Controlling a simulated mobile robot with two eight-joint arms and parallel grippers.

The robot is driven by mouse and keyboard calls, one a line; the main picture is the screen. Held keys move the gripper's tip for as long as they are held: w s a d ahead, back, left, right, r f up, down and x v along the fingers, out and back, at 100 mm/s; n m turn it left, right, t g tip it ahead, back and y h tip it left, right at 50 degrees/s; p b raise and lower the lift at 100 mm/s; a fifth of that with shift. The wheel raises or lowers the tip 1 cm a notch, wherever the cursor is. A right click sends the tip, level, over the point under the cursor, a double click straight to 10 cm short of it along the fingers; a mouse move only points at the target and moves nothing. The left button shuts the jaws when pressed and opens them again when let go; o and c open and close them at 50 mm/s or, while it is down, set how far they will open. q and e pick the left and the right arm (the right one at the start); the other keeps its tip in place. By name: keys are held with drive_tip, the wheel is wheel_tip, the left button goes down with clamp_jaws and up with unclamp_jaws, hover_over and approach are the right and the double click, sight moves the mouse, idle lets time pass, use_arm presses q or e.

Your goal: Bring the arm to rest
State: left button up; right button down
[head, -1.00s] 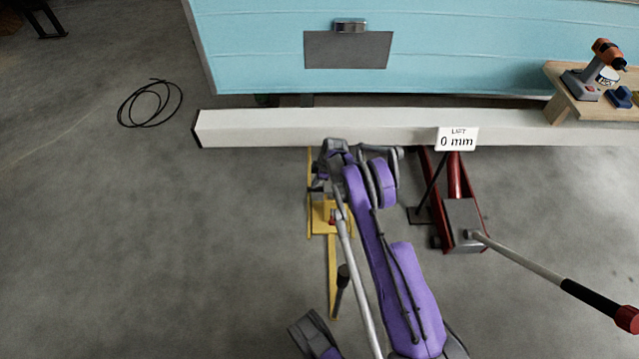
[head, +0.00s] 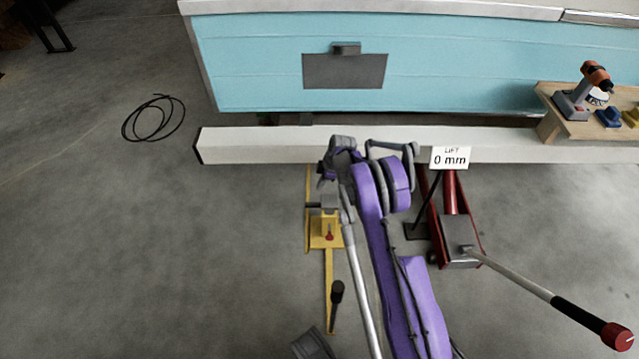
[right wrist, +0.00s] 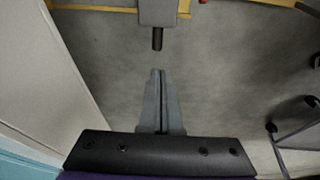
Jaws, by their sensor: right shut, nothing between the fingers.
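My right arm, with purple links, comes up from the bottom of the head view. Its wrist is bent over a yellow stand (head: 327,242), just in front of the white beam. My right gripper (head: 322,182) is small and partly hidden by the wrist there. In the right wrist view the gripper (right wrist: 160,73) is shut and empty. Its fingertips point at a grey block with a dark pin (right wrist: 157,38), with a small gap showing between them in the picture. My left gripper is not in view.
The white beam (head: 260,146) runs below the blue camper wall (head: 250,70). A red floor jack (head: 459,240) with a long handle stands to the right, near a "LIFT 0 mm" sign (head: 451,158). A wooden bench (head: 560,125) holds a drill. The left floor is open, except for a cable coil (head: 154,118).

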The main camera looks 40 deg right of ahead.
drive_tip(key=s+a+r+m+h, duration=0.15)
drive_tip(key=s+a+r, duration=0.25)
drive_tip(key=a+r, duration=0.55)
drive_tip(key=s+a+r+m, duration=0.3)
drive_tip(key=a+r, duration=0.5)
drive_tip(key=r, duration=0.2)
drive_tip(key=s+a+r+m+t, duration=0.15)
drive_tip(key=s+a, duration=0.25)
drive_tip(key=s, duration=0.4)
drive_tip(key=s+a+r+m, duration=0.2)
drive_tip(key=s+a, duration=0.2)
drive_tip(key=s, duration=0.4)
drive_tip(key=s+a+r+m, duration=0.15)
drive_tip(key=s+a, duration=0.25)
drive_tip(key=s, duration=0.4)
use_arm(q)
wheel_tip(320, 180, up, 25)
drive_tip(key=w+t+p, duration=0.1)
drive_tip(key=p, duration=2.1)
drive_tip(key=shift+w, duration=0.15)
use_arm(e)
wheel_tip(320, 180, up, 25)
drive_tip(key=w+t, duration=0.1)
drive_tip(key=shift+w+d+f, duration=0.2)
drive_tip(key=shift+d, duration=0.05)
drive_tip(key=shift+h, duration=0.25)
